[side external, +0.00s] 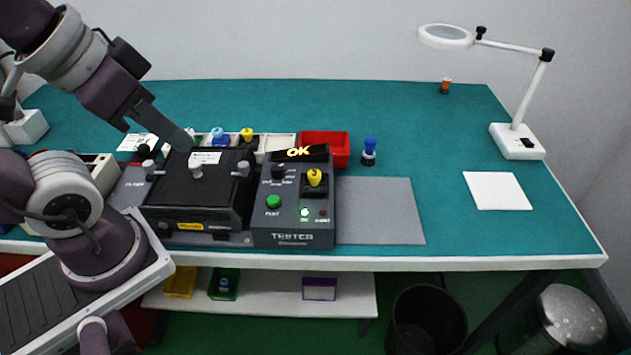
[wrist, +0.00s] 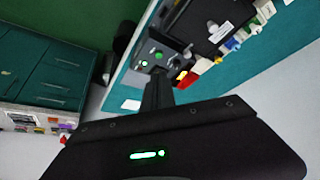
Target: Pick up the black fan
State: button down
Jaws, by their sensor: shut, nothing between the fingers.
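I cannot make out a black fan in either view. A black tester (side external: 292,215) stands on the bench, with a lit "OK" display, a green button and a yellow switch. Beside it is a black box with a lid (side external: 215,175) bearing a white label and metal knobs. The lid looks closed, so its inside is hidden. My gripper (side external: 187,144) is shut and empty, with its tip over or just behind the back left of the box. In the wrist view my gripper (wrist: 159,76) shows as a narrow dark shape, and the tester (wrist: 157,57) lies beyond it.
A red bin (side external: 325,148), pale bins and yellow and blue pieces stand behind the tester. A blue-topped piece (side external: 369,152) stands to the right. A grey mat (side external: 385,212), white pad (side external: 498,191) and magnifier lamp (side external: 517,141) lie farther right. The back right bench is mostly clear.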

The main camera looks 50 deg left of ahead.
jog(key=c, duration=2.1)
grip_release()
jog(key=o, duration=0.8)
jog(key=m+g, duration=0.6)
jog(key=m, duration=1.3)
send_over(314, 173)
jog(key=f, duration=1.2)
jog(key=shift+a, duration=0.4)
jog(key=f, duration=0.7)
jog(key=shift+d, duration=0.4)
